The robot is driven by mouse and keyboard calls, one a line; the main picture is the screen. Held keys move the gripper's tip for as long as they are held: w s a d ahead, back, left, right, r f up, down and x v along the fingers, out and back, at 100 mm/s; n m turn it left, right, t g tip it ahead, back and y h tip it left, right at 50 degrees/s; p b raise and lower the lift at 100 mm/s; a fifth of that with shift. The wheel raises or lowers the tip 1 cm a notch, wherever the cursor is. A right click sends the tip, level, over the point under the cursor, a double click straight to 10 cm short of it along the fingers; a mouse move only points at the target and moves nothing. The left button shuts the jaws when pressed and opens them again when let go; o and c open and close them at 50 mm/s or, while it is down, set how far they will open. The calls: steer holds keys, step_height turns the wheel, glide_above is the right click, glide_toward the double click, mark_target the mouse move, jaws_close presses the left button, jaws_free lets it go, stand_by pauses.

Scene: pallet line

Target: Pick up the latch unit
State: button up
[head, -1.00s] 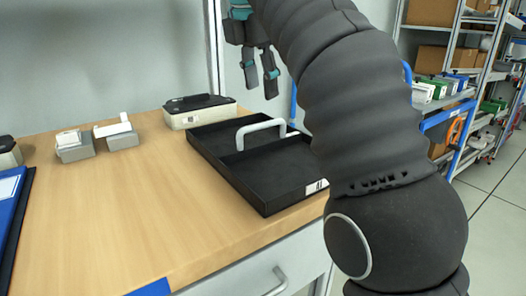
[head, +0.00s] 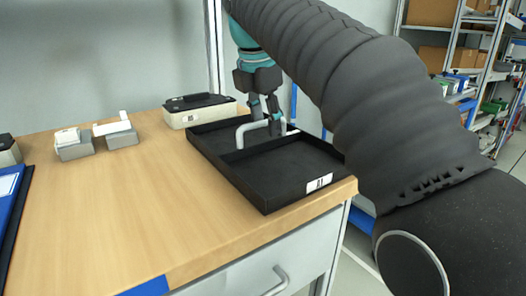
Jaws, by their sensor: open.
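No thing in view is plainly marked as the latch unit. Two small grey blocks with white tops, the left block (head: 75,150) and the right block (head: 122,138), stand side by side on the wooden table, and either could be it. My gripper (head: 267,124) is open, pointing down over the black tray (head: 262,199), well to the right of both blocks.
A pale case with a black lid (head: 198,109) stands behind the tray. A blue binder (head: 10,205) and another dark-topped case (head: 8,152) are at the left edge. The table's middle (head: 120,205) is clear. Shelves (head: 455,60) stand at the back right.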

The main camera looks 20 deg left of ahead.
mark_target(264, 124)
steer(key=x, duration=0.2)
steer(key=b+x, duration=0.1)
steer(key=x, duration=0.1)
steer(key=shift+w+a+f, duration=0.1)
steer(key=shift+a+f, duration=0.1)
steer(key=shift+f, duration=0.15)
steer(key=shift+c, duration=0.2)
steer(key=shift+r, duration=0.1)
jaws_close()
